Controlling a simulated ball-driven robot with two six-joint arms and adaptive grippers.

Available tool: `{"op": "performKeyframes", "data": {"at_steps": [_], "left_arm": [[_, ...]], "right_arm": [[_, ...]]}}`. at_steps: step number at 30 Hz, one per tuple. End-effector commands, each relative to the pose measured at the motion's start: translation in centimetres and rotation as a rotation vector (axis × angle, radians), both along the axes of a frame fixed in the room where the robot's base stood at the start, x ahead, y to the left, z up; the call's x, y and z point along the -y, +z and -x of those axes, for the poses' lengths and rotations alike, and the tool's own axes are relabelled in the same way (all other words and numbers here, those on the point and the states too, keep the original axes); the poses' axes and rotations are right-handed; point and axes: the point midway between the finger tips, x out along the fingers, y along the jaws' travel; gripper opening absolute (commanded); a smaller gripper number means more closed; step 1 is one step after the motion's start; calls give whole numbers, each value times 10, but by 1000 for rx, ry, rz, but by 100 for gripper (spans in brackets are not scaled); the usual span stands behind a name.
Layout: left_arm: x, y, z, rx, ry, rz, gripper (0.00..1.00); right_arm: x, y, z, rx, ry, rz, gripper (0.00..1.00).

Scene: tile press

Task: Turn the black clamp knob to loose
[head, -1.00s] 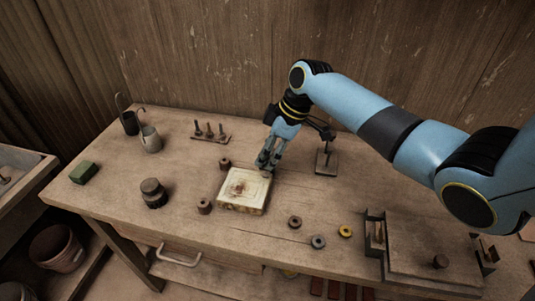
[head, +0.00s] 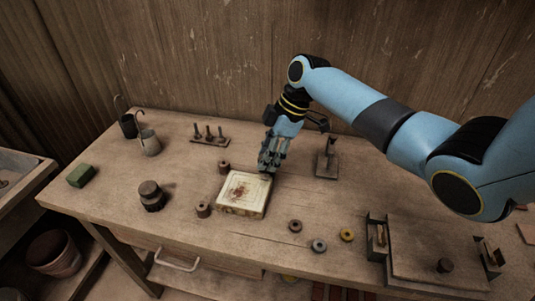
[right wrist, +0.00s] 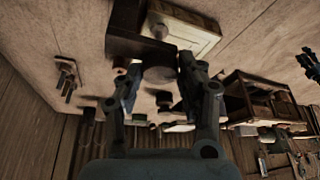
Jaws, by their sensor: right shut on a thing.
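My right gripper (head: 267,168) is at the back right edge of the cream tile (head: 245,190), which has a brown stain. In the right wrist view my two fingers (right wrist: 158,78) are closed on the sides of a dark round knob (right wrist: 159,75), which I take as the black clamp knob. A dark block (right wrist: 130,43) stands right behind it, and the tile (right wrist: 190,38) shows beyond. In the head view my gripper hides the knob. Its marking or turn angle cannot be made out. My left gripper is out of view.
A small stand (head: 327,165) is just right of my gripper. A peg rack (head: 209,138), cans (head: 149,143), a dark jar (head: 151,196) and a green block (head: 81,175) are to the left. Loose rings (head: 319,246) lie in front. A press-like fixture (head: 430,245) is at right.

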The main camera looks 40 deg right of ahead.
Motion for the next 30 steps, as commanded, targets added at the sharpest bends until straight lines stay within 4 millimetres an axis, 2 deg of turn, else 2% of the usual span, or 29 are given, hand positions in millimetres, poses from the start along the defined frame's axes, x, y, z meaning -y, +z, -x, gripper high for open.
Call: {"op": "performKeyframes", "data": {"at_steps": [1, 2, 6, 17, 20, 30], "left_arm": [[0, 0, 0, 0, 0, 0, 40], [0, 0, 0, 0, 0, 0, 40], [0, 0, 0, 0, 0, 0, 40], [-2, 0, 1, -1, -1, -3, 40], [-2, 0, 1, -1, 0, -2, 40], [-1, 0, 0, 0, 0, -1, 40]], "right_arm": [[0, 0, 0, 0, 0, 1, 6], [0, -1, 0, 0, 0, 1, 42], [0, 0, 0, 0, 0, 1, 59], [3, 6, 1, 2, -1, 1, 59], [9, 20, 3, 3, -1, 3, 59], [34, 88, 16, 3, 0, 5, 59]]}}
